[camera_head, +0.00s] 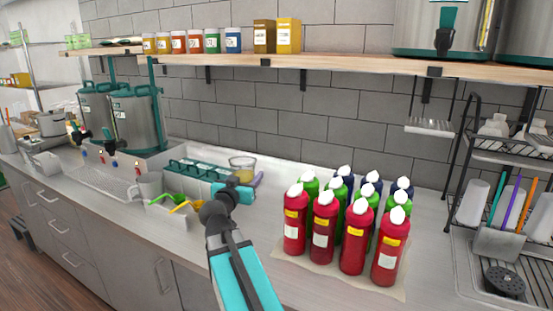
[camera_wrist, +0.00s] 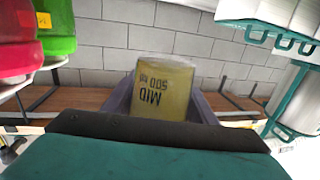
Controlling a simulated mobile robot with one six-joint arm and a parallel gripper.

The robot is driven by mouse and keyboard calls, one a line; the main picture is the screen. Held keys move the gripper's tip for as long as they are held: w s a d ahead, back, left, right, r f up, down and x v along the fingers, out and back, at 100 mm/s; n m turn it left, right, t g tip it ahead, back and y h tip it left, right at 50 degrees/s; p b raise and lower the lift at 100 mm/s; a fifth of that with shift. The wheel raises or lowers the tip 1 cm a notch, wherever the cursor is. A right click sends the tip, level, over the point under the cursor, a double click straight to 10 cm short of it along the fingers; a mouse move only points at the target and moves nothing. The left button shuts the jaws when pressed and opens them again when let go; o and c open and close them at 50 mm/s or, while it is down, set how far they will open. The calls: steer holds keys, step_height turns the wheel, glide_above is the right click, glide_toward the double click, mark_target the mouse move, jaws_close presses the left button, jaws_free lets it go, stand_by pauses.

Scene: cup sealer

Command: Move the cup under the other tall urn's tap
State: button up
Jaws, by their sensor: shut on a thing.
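The cup (camera_head: 242,162) is clear, with yellowish contents. My gripper (camera_head: 243,178) is shut on it, above or near the counter's back, right of a teal-handled container row. In the wrist view the cup (camera_wrist: 162,88) sits between the two grey fingers, its "MID 500 ml" print upside down. Two tall steel urns with teal lids stand at the left: a nearer urn (camera_head: 138,120) and a farther urn (camera_head: 95,108), both with dark taps low in front. They are well left of my gripper. Whether the cup touches the counter cannot be told.
Several red, green and blue bottles (camera_head: 323,225) stand on a mat right of my arm. The container row (camera_head: 195,178), a white holder with coloured scoops (camera_head: 170,212) and a drip grid (camera_head: 100,182) lie between cup and urns. A shelf (camera_head: 340,62) overhangs the counter.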

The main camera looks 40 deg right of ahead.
steer(key=w+a+f+t, duration=0.1)
steer(key=a+f, duration=0.4)
steer(key=a, duration=0.2)
steer(key=w+a+f+n+y, duration=0.1)
steer(key=w+a+f, duration=0.1)
steer(key=a+f, duration=0.3)
steer(key=w+a+f+n+t+y, duration=0.1)
steer(key=a+f, duration=0.4)
steer(key=a, duration=0.6)
steer(key=shift+w+f+t+b, duration=0.3)
steer(key=shift+w+f+b, duration=0.05)
steer(key=shift+w+f, duration=0.05)
steer(key=s+a+f, duration=0.3)
steer(key=s+a, duration=0.1)
steer(key=a, duration=0.2)
steer(key=s+a+f+m+g+h, duration=0.1)
steer(key=s+a+f, duration=0.2)
steer(key=a, duration=0.3)
steer(key=shift+s+a, duration=0.3)
steer(key=shift+s, duration=0.15)
steer(key=shift+s, duration=0.1)
